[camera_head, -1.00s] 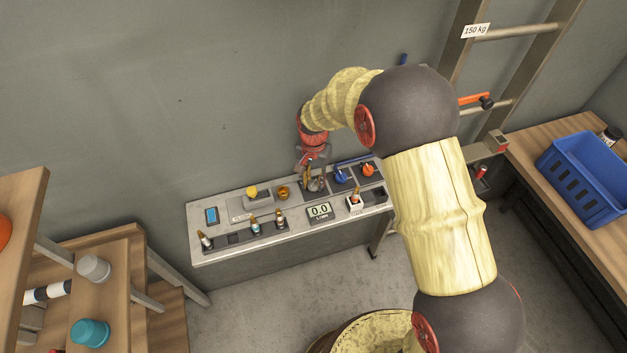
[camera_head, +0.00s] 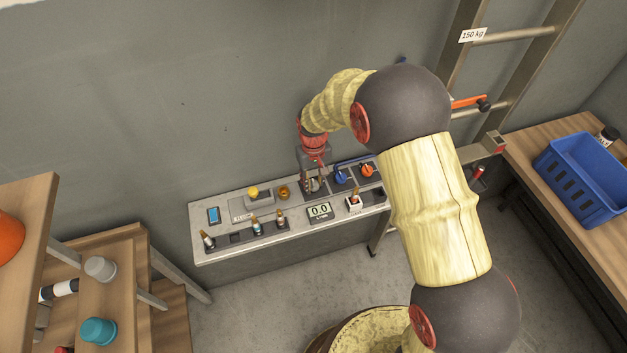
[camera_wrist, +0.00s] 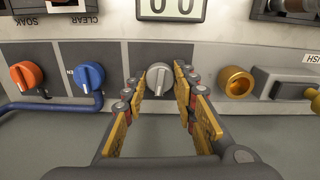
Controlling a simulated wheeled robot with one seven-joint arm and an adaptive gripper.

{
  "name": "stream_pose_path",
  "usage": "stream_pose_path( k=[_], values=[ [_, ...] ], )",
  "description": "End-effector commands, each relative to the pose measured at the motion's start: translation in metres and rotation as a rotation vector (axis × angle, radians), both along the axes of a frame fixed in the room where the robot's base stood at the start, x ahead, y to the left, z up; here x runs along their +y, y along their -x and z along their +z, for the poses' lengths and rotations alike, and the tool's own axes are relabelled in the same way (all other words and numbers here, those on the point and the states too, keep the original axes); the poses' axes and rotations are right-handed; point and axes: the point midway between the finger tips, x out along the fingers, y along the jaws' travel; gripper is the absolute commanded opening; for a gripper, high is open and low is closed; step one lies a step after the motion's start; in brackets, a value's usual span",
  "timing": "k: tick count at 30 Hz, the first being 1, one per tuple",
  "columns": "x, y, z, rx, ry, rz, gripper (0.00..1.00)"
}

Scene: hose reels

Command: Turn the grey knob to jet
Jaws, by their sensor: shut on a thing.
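The grey knob (camera_wrist: 158,80) is on the panel of the bench, between my gripper's two fingers in the wrist view. Its raised ridge points roughly up and down in that view. My gripper (camera_wrist: 159,92) is shut on the knob, with a yellow-padded finger on each side. In the head view my gripper (camera_head: 313,182) reaches down onto the panel and mostly covers the knob. No "jet" mark by the knob is readable; the fingers hide part of its surroundings.
A blue knob (camera_wrist: 89,75) and an orange knob (camera_wrist: 27,75) sit on one side of the grey knob, a brass fitting (camera_wrist: 236,83) on the other. A display (camera_head: 319,211) reads 0.0. Small nozzles stand along the bench (camera_head: 215,256). A ladder (camera_head: 470,60) leans at right.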

Motion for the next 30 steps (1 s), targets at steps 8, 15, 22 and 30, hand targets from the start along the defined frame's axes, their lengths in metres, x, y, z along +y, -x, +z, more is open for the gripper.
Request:
stream_pose_path(
  k=[8,15,22,30],
  values=[
    [0.0002,-0.0002,0.0002,0.000,0.000,0.108,0.03],
    [0.0003,-0.0002,0.0001,-0.001,0.000,0.139,0.03],
    [0.0002,-0.0002,0.0000,-0.001,0.000,0.140,0.03],
    [0.0002,-0.0002,0.0001,-0.001,0.000,0.139,0.37]
  ],
)
